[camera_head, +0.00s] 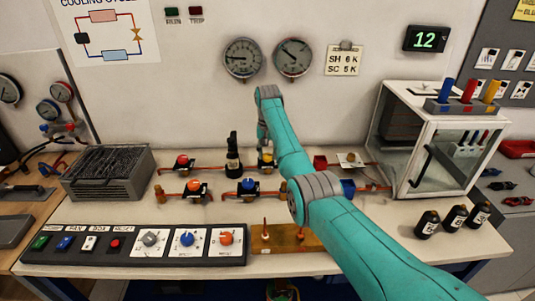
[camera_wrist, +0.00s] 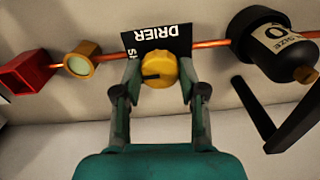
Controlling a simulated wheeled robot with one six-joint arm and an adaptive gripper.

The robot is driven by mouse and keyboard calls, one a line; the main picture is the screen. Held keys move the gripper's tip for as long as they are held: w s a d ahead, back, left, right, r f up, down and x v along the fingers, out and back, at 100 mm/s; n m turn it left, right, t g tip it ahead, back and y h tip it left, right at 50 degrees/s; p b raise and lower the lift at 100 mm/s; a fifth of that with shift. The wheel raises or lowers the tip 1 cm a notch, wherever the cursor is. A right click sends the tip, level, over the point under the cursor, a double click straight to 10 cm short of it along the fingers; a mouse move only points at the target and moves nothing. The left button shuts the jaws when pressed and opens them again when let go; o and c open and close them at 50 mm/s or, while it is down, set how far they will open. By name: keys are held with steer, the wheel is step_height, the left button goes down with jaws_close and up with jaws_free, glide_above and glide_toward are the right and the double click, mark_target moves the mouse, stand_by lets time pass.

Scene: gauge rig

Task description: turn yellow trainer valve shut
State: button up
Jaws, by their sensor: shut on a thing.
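The yellow valve (camera_wrist: 158,70) is a round knob with a dark mark on its face, on a copper pipe. In the wrist view it sits between the two fingers of my gripper (camera_wrist: 159,84), which is shut on it. A black label reading "DRIER" (camera_wrist: 150,40) stands right behind the knob in the wrist view.
A black cylinder (camera_wrist: 268,40) and a black bracket (camera_wrist: 268,115) are close by on the right in the wrist view. A glass box (camera_head: 440,150) stands right, black bottles (camera_head: 428,222) in front.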

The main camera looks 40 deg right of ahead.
mark_target(268, 155)
steer(key=shift+m, duration=0.4)
steer(key=o, duration=1.1)
steer(key=shift+o, duration=0.2)
steer(key=shift+r, duration=0.1)
step_height(268, 155, up, 12)
stand_by(0.3)
